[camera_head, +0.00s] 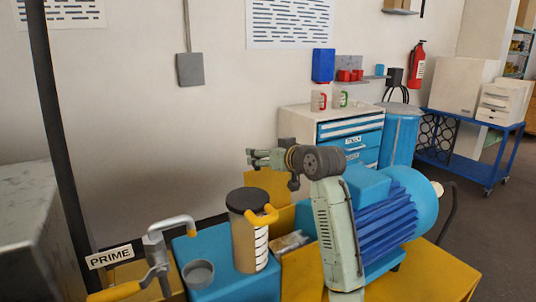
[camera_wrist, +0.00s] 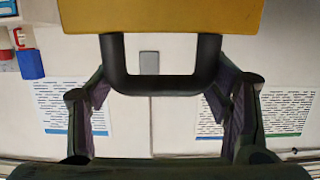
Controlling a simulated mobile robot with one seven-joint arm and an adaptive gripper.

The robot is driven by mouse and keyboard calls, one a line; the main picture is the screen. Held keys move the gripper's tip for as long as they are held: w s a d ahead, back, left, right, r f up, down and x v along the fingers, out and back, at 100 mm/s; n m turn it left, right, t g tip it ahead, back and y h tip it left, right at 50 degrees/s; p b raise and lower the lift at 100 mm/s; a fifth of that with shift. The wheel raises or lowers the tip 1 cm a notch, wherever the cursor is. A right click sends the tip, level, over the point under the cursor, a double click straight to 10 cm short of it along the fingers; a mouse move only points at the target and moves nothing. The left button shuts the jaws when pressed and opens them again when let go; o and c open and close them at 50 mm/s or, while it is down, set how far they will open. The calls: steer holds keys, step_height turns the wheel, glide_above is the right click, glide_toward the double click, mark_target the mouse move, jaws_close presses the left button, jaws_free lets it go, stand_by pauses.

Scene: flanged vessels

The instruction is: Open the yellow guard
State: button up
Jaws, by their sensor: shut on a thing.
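The yellow guard (camera_wrist: 160,15) shows as a flat panel along the top edge of the wrist view, with a black U-shaped handle (camera_wrist: 160,86) on it. My gripper (camera_wrist: 161,90) has one finger at each side of this handle and is shut on it. In the head view my gripper (camera_head: 256,160) is at the end of my raised arm, pointing left. The yellow guard (camera_head: 268,186) stands upright just below it, behind the black-topped vessel. The handle cannot be made out in the head view.
A cylindrical vessel (camera_head: 243,240) with a black top and yellow handle stands close in front of the guard. A blue motor (camera_head: 395,215) is at the right. A grey lever (camera_head: 160,245) and PRIME sign (camera_head: 109,257) are at the left.

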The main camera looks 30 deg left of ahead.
steer(key=shift+r, duration=0.15)
steer(key=o, duration=1.7)
steer(key=v, duration=1.2)
steer(key=shift+d+f, duration=0.1)
steer(key=shift+f, duration=0.1)
